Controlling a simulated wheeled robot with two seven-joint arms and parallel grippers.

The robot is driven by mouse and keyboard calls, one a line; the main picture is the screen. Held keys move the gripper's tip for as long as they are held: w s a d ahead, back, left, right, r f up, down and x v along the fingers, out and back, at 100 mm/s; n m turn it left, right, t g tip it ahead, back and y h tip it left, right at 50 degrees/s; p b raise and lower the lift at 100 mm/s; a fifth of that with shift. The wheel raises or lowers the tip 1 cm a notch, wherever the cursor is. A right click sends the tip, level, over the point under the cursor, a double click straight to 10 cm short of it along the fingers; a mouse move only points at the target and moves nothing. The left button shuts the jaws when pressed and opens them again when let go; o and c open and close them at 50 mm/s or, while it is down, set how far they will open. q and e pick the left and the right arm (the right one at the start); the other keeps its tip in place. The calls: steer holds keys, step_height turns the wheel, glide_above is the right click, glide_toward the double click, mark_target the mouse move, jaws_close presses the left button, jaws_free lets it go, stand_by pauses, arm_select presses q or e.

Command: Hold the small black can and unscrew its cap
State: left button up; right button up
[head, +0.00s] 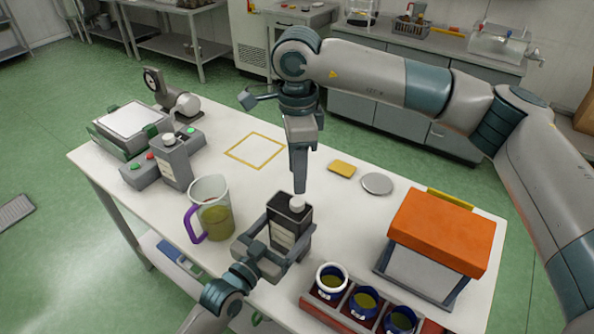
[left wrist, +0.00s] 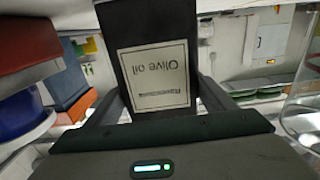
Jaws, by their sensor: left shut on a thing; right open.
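The small black can (head: 292,216) stands upright near the table's front edge, with a white cap (head: 297,203) on top. My left gripper (head: 288,228) is shut on the can's sides from the front. In the left wrist view the can (left wrist: 117,45) is between the fingers, its "Olive oil" label upside down. My right gripper (head: 300,184) points straight down just above the cap. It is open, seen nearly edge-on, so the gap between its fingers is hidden. I cannot tell whether its tips touch the cap.
A jug with a purple handle (head: 191,222) stands close left of the can. A crate of jars (head: 318,310) is at front right, beside an orange-topped box (head: 440,230). A grey can (head: 176,162) is further left. A yellow-outlined square (head: 254,150) lies empty behind.

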mark_target(297, 201)
steer(key=m, duration=2.6)
steer(key=shift+m, duration=0.3)
steer(key=shift+f, duration=4)
steer(key=shift+c, duration=0.3)
